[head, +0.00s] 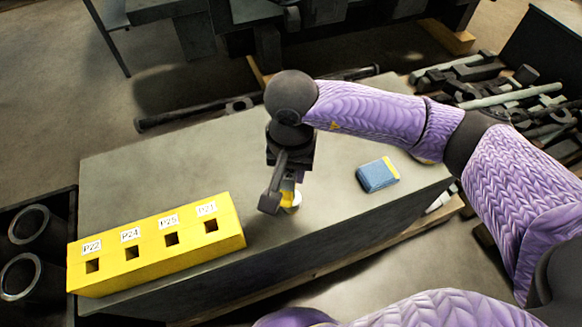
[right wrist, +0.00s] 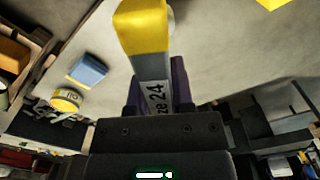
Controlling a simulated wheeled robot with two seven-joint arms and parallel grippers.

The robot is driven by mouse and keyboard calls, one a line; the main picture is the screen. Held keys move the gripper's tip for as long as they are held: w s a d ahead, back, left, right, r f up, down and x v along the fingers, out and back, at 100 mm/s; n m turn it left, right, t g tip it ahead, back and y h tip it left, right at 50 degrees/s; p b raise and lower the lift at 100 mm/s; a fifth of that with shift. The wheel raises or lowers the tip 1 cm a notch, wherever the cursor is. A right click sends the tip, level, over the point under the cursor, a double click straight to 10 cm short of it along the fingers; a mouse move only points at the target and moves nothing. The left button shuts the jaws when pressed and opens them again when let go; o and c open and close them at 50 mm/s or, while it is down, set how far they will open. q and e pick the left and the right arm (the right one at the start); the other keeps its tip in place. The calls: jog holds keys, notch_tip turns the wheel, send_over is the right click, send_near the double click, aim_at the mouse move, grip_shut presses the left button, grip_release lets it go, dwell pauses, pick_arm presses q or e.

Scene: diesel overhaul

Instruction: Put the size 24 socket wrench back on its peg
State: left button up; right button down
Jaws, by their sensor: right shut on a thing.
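My right gripper (head: 283,172) hangs over the bench top, right of the yellow block, with its jaws pointing down. In the right wrist view it is shut on the size 24 socket wrench (right wrist: 153,68), a grey bar with a yellow end and a label partly reading "24". In the head view the wrench is mostly hidden by my gripper. The yellow block (head: 150,270) lies along the bench's front left and has a row of square dark openings labelled P22, P24, P25 and P21. The P24 opening (head: 131,252) is empty. My left gripper is not in view.
A blue box (head: 377,175) lies to the right. Dark cylinders (head: 30,225) stand at far left. Metal parts (head: 490,85) lie behind right. The bench's back left is clear.

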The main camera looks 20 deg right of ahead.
jog(key=shift+f+b, duration=1)
jog(key=shift+f, duration=0.2)
jog(key=c, duration=0.6)
grip_release()
jog(key=o, duration=0.6)
notch_tip(320, 180, up, 9)
jog(key=p, duration=0.6)
jog(key=shift+r, duration=0.2)
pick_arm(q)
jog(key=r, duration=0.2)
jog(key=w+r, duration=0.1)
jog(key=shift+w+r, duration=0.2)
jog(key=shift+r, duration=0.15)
pick_arm(e)
jog(key=shift+f, duration=0.1)
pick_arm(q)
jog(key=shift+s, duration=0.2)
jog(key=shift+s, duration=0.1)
pick_arm(e)
jog(key=shift+s+f, duration=0.1)
